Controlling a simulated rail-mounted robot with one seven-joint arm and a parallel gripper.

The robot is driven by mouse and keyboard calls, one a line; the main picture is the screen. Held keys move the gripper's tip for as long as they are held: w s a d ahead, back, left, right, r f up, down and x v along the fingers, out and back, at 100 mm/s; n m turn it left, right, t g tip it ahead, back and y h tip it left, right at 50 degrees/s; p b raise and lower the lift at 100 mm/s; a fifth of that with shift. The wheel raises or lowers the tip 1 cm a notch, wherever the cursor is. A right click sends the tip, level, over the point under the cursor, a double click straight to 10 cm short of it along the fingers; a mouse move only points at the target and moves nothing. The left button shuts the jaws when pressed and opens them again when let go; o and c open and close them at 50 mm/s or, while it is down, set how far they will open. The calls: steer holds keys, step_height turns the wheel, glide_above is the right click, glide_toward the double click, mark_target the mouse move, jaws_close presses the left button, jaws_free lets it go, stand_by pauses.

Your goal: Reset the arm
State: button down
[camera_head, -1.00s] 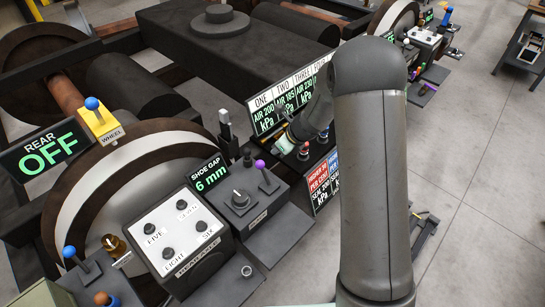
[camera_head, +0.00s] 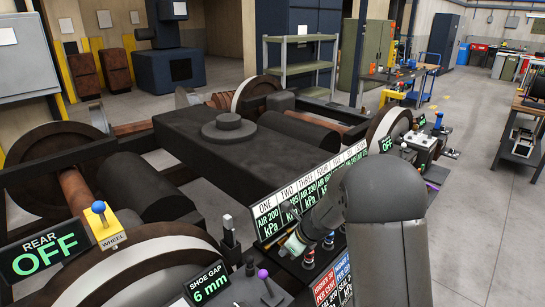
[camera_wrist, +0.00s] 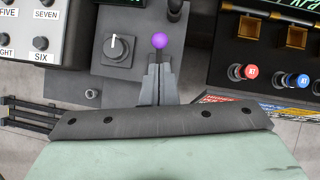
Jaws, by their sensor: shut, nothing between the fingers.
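My grey arm (camera_head: 385,235) rises at the right of the head view and bends left over the control panels; its far end partly hides a panel. In the wrist view, my gripper (camera_wrist: 157,82) has its two grey fingers together with nothing between them. The fingertips point toward a purple ball-topped lever (camera_wrist: 159,40), which appears just beyond them; I cannot tell whether they touch it. The lever also shows in the head view (camera_head: 263,274), beside the SHOE GAP 6 mm display (camera_head: 208,284).
A display row (camera_head: 295,205) of kPa readings stands behind my arm. A REAR OFF sign (camera_head: 45,253) and yellow WHEEL block (camera_head: 103,227) are at left. In the wrist view, red (camera_wrist: 251,72) and blue (camera_wrist: 296,80) knobs lie right of the fingers. Open floor (camera_head: 470,220) lies right.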

steer(key=s+d+r+n+g+h, duration=0.1)
steer(key=s+r+n, duration=0.45)
steer(key=s, duration=0.25)
steer(key=s+d+r+n+g+h, duration=0.15)
steer(key=s+r+n, duration=0.25)
steer(key=s+n, duration=0.4)
steer(key=s+d+r+n+h, duration=0.1)
steer(key=s+d+n, duration=0.2)
steer(key=s+n, duration=0.2)
steer(key=s+d+n+h, duration=0.2)
steer(key=s+n, duration=0.4)
steer(key=s, duration=0.6)
steer(key=shift+d+r, duration=0.4)
steer(key=shift+d, duration=0.45)
steer(key=c, duration=2.1)
jaws_free()
steer(key=shift+c, duration=0.2)
